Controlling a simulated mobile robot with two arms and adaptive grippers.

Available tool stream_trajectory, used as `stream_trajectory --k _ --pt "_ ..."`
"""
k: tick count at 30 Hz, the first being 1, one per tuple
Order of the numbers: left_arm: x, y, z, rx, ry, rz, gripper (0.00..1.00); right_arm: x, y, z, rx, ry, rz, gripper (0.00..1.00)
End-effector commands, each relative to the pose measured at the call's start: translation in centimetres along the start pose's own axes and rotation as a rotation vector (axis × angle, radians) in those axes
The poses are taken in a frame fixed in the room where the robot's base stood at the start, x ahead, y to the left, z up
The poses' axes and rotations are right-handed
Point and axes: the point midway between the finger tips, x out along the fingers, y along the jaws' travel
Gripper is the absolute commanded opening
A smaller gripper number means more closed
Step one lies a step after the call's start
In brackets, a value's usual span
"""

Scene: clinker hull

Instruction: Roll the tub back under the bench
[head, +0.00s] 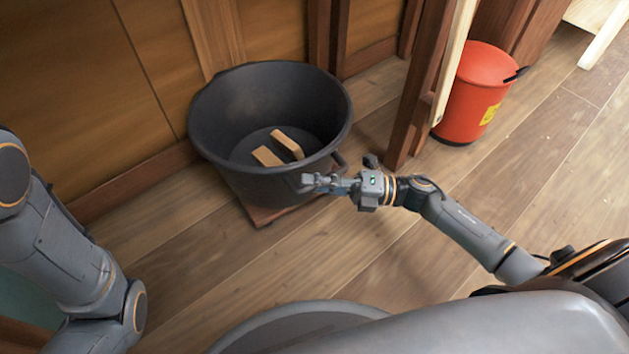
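A round black tub (235,105) stands upright on a low wooden base (265,215) on the floor, close to the wooden panelling. Two short pieces of light wood (288,144) lie inside it. My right gripper (308,183) is at the tub's near right side, just below the rim and beside the dark handle (339,160). Its fingers point left toward the tub wall. I cannot tell whether they touch it or how far apart they are. My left arm comes in at the left edge, but its gripper is out of view. The bench cannot be clearly made out.
Upright wooden posts (418,85) stand right of the tub. A red bin (470,95) with a yellow label stands behind them. Wooden panelling (85,90) closes off the far left side. The plank floor (240,265) in front of the tub is clear.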

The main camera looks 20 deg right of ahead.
Motion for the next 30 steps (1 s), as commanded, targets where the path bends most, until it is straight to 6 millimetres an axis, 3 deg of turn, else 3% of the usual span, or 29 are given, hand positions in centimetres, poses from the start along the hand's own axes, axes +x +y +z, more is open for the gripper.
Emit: stream_trajectory --k 1,4,5,17,30 --pt "0.0 0.0 -0.1 0.0 0.003 0.0 0.42 -0.1 -0.1 0.0 0.0 -0.002 -0.004 0.19" --pt "0.1 0.0 -0.4 0.0 0.009 0.0 0.42 -0.1 -0.1 0.0 0.0 -0.001 -0.003 0.4" --pt "0.1 0.0 -0.5 0.0 0.01 0.0 0.42 -0.1 -0.1 0.0 0.0 -0.001 -0.003 0.42" --pt "0.1 -0.1 -0.4 -0.001 0.007 -0.003 0.42 -0.8 -0.1 0.0 0.001 -0.001 -0.003 0.42" --pt "0.1 0.0 -0.4 0.0 0.008 -0.001 0.42 -9.4 -0.1 0.0 0.001 -0.001 -0.006 0.42"
